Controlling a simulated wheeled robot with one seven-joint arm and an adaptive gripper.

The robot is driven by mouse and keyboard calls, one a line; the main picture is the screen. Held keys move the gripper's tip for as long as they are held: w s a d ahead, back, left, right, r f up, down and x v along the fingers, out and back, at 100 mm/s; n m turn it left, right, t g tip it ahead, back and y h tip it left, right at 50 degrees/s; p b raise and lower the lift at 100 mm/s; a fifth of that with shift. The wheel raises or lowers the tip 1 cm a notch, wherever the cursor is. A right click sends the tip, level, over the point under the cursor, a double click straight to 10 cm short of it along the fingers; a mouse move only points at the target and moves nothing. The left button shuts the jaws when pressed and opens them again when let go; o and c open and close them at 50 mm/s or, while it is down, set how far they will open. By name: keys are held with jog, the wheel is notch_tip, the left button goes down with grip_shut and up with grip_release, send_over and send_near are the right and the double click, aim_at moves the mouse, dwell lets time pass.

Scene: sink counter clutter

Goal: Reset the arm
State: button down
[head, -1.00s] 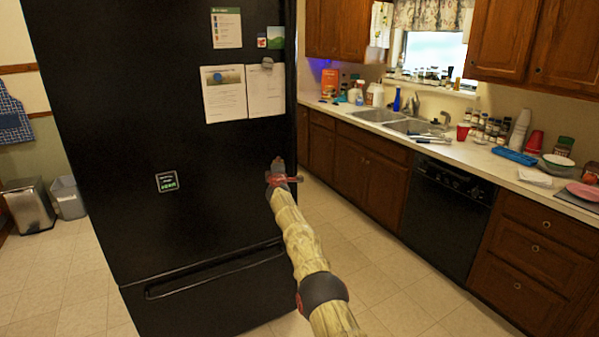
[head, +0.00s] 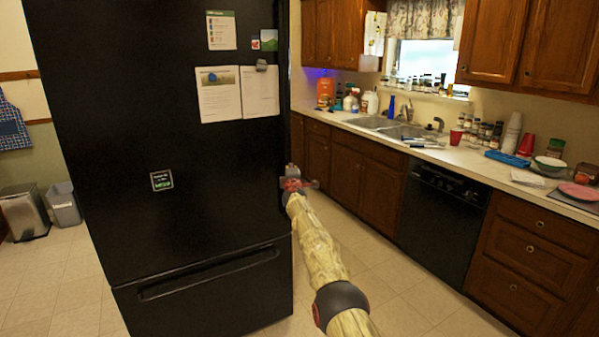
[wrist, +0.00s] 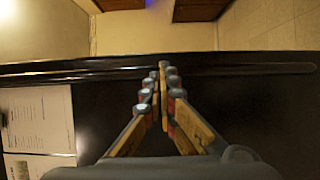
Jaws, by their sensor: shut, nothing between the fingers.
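My gripper (head: 291,172) shows at the end of my outstretched arm, in front of the right edge of the black fridge in the head view. In the wrist view my gripper (wrist: 163,68) has its two fingers together at the tips, with nothing between them. The fridge's dark surface fills much of the wrist view behind the fingers. I cannot tell how far the fingertips are from it.
The black fridge (head: 160,110) stands close on the left, with papers (head: 219,94) on its front. A counter (head: 468,157) with a sink (head: 374,122) and clutter runs along the right. Tiled floor (head: 390,275) lies open between. A bin (head: 24,212) stands far left.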

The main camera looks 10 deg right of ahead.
jog(key=s+d+f+m+g+h, duration=0.1)
jog(key=s+d+f+m+g, duration=0.2)
jog(key=f, duration=0.4)
jog(key=s+d+f+m+g+h, duration=0.1)
jog(key=s+d+f+m+h, duration=0.1)
jog(key=d+f, duration=0.5)
jog(key=s+f+m+g, duration=0.3)
jog(key=s+g, duration=0.1)
jog(key=s, duration=0.5)
jog(key=s+a+r+m+g+y+p, duration=0.2)
jog(key=s+a+r+m, duration=0.15)
jog(key=s, duration=1.75)
jog(key=s+a+r+m+g+y+p, duration=0.1)
jog(key=s+a+r+m+g, duration=0.2)
jog(key=s, duration=1.7)
jog(key=s+a+r+m+g+y+p, duration=0.2)
jog(key=s+a+r, duration=0.2)
jog(key=s, duration=1.7)
jog(key=s+r+t+p, duration=0.1)
jog(key=s+r+t, duration=0.1)
jog(key=s+r, duration=0.3)
jog(key=shift+s+a+r+t+y+p, duration=0.3)
jog(key=shift+a+r+t+p, duration=0.15)
jog(key=shift+r, duration=0.3)
